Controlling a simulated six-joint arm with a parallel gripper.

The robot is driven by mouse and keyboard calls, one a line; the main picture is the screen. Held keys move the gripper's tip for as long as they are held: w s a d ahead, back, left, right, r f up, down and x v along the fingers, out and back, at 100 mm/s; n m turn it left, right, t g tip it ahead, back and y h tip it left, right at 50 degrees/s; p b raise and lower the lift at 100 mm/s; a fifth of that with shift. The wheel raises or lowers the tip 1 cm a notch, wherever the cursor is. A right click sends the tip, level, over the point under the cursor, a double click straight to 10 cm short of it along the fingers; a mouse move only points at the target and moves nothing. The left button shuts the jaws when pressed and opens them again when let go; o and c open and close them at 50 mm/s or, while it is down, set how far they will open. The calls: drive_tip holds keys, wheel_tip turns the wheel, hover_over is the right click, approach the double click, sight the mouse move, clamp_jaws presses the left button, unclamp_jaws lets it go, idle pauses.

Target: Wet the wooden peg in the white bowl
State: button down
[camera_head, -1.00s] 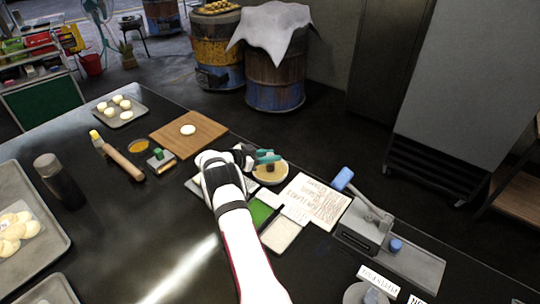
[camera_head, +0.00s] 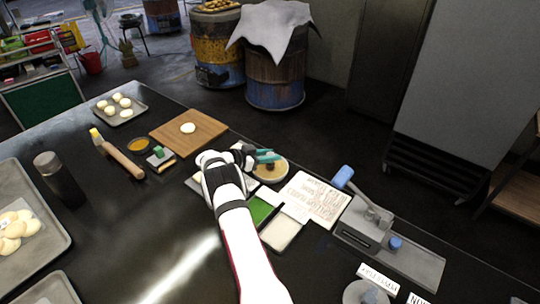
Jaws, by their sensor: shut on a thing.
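My gripper (camera_head: 266,156) has teal fingertips and is over the far side of the white bowl (camera_head: 286,176). It is shut on the wooden peg, a small dark brown piece (camera_head: 269,166) that shows just below the fingertips, against the tan inside of the bowl. The peg looks upright. I cannot tell whether its lower end touches what is in the bowl. My white arm and the gripper body hide the left side of the bowl and part of a tray beside it.
A printed sheet (camera_head: 316,199) lies right of the bowl. Green (camera_head: 260,211) and white (camera_head: 281,233) pads lie in front. A lever press (camera_head: 366,228) stands at right. A wooden board (camera_head: 188,133), rolling pin (camera_head: 123,160) and dark bottle (camera_head: 60,182) are at left.

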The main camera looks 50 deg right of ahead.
sight(269, 154)
drive_tip(key=shift+r, duration=3.45)
drive_tip(key=shift+w+a+r, duration=0.1)
drive_tip(key=w+a+r+n+t+y, duration=0.1)
drive_tip(key=w+a+r+n+t, duration=0.35)
drive_tip(key=a+r, duration=0.65)
drive_tip(key=w+a+r+n+t, duration=0.5)
drive_tip(key=a+r, duration=0.3)
drive_tip(key=a, duration=0.4)
drive_tip(key=s+a+r+n+t+y, duration=0.2)
drive_tip(key=s+a+r, duration=0.1)
drive_tip(key=a, duration=0.5)
drive_tip(key=s+a+r+n+t+y, duration=0.2)
drive_tip(key=s+a+n+y, duration=0.1)
drive_tip(key=a, duration=0.5)
drive_tip(key=s+a+r+n+t+y, duration=0.3)
drive_tip(key=s+a, duration=0.1)
drive_tip(key=a, duration=0.4)
drive_tip(key=shift+s+r, duration=0.2)
drive_tip(key=shift+r, duration=0.15)
